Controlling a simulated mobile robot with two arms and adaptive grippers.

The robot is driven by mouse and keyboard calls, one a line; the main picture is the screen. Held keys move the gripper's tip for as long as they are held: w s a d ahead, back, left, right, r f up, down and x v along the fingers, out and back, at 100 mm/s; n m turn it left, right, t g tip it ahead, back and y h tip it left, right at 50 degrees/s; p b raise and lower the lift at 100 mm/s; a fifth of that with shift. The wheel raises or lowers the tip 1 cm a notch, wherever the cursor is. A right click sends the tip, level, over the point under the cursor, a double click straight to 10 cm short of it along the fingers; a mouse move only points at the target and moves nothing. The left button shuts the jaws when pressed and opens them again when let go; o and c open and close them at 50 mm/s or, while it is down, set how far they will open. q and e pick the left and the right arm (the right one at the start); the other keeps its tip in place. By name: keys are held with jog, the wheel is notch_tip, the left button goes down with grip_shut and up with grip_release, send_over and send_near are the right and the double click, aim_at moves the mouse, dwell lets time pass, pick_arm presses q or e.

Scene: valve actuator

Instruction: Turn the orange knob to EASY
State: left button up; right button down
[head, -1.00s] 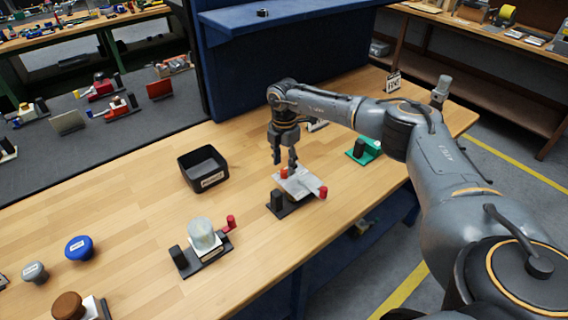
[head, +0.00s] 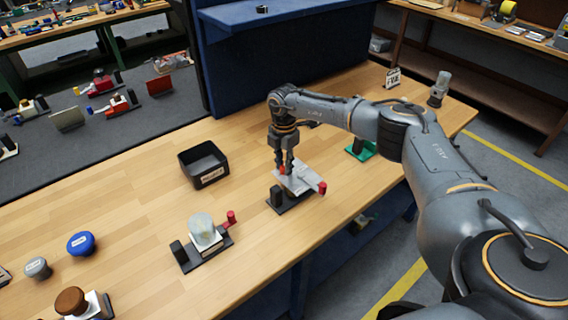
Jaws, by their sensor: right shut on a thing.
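A white device on a black base (head: 297,180) sits on the wooden bench, right of centre. A small orange-red knob (head: 282,170) stands on its top and is mostly covered by my fingers. A second red knob (head: 323,188) sticks out at the device's right end, clear of the gripper. My right gripper (head: 286,169) points straight down and is shut on the orange-red knob. Any EASY marking on the device is too small to read. My left gripper is not in view.
A black open bin (head: 203,166) stands to the left. A similar device with a clear cylinder (head: 204,230) and red knob stands front left. A blue knob (head: 80,243) and a grey knob (head: 38,268) lie farther left. A green device (head: 360,150) is partly behind my arm.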

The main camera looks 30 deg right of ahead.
jog(key=shift+f+n+b, duration=0.1)
jog(key=shift+n+b, duration=0.3)
jog(key=shift+n, duration=0.8)
jog(key=n+b, duration=0.1)
jog(key=n, duration=0.3)
jog(key=shift+b, duration=0.3)
jog(key=n+b, duration=0.1)
jog(key=n, duration=0.3)
jog(key=n+b, duration=0.2)
jog(key=n, duration=0.1)
jog(key=shift+n, duration=0.4)
jog(key=n+b, duration=0.1)
jog(key=n, duration=0.2)
jog(key=shift+n, duration=0.3)
jog(key=n+b, duration=0.1)
jog(key=n, duration=0.2)
jog(key=shift+n, duration=0.3)
jog(key=n+b, duration=0.1)
jog(key=n, duration=0.2)
jog(key=shift+n+b, duration=0.5)
jog(key=shift+n, duration=1.3)
